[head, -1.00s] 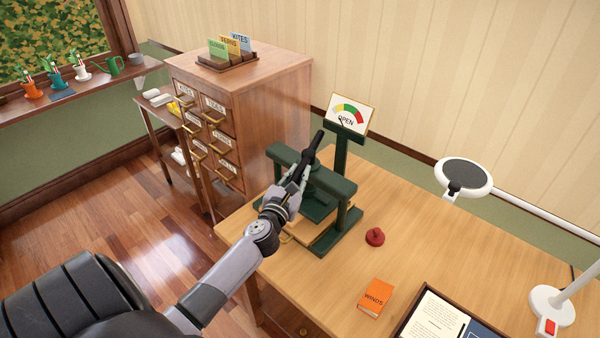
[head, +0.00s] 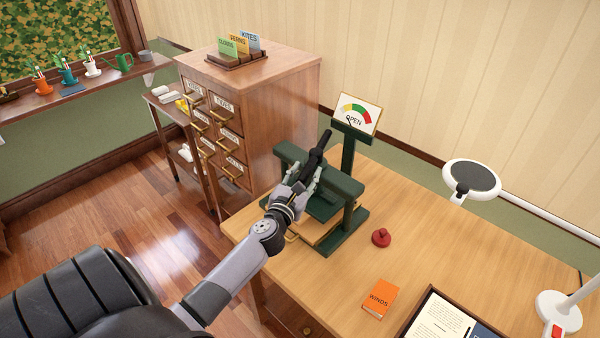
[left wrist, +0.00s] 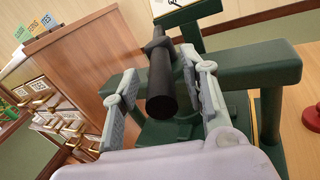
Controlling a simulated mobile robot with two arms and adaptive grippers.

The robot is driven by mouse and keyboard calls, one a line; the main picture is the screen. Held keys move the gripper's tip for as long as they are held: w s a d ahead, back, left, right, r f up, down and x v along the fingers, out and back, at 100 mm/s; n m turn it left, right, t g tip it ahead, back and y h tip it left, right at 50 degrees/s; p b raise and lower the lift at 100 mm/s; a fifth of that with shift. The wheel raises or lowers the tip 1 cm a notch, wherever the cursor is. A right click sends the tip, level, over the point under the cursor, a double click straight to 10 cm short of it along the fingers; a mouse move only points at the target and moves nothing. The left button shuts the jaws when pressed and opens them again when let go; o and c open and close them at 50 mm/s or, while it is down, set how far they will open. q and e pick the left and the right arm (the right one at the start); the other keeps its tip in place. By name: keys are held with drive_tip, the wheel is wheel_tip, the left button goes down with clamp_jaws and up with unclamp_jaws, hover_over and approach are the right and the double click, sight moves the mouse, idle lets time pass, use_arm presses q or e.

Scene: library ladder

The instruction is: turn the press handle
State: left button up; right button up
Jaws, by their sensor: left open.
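The dark green press (head: 345,212) stands on the wooden desk, and its crossbar also shows in the left wrist view (left wrist: 250,76). Its black press handle (head: 321,146) sticks up at a slant above the crossbar. In the left wrist view the handle (left wrist: 161,85) lies between the two fingers of my left gripper (left wrist: 160,98), with gaps showing at its sides. My left gripper (head: 304,178) is open around the handle's lower part in the head view and hides some of it. My right gripper is not in view.
A red knobbed object (head: 381,237) and an orange WINDS book (head: 379,299) lie right of the press. A wooden drawer cabinet (head: 275,110) stands behind left. A white lamp (head: 472,178) and an open tray (head: 408,327) are at the right.

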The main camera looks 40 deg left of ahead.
use_arm(q)
drive_tip(key=v, duration=1.1)
drive_tip(key=shift+s, duration=0.35)
drive_tip(key=shift+d+r, duration=0.1)
drive_tip(key=n+p, duration=0.1)
drive_tip(key=n, duration=0.4)
approach(316, 155)
drive_tip(key=w, duration=0.1)
drive_tip(key=w+a, duration=0.1)
drive_tip(key=w, duration=0.1)
drive_tip(key=w+f, duration=0.1)
drive_tip(key=shift+w+a+f+b, duration=0.1)
drive_tip(key=shift+w+a+b, duration=0.15)
drive_tip(key=shift+a+b, duration=0.15)
idle(0.3)
drive_tip(key=shift+c, duration=0.5)
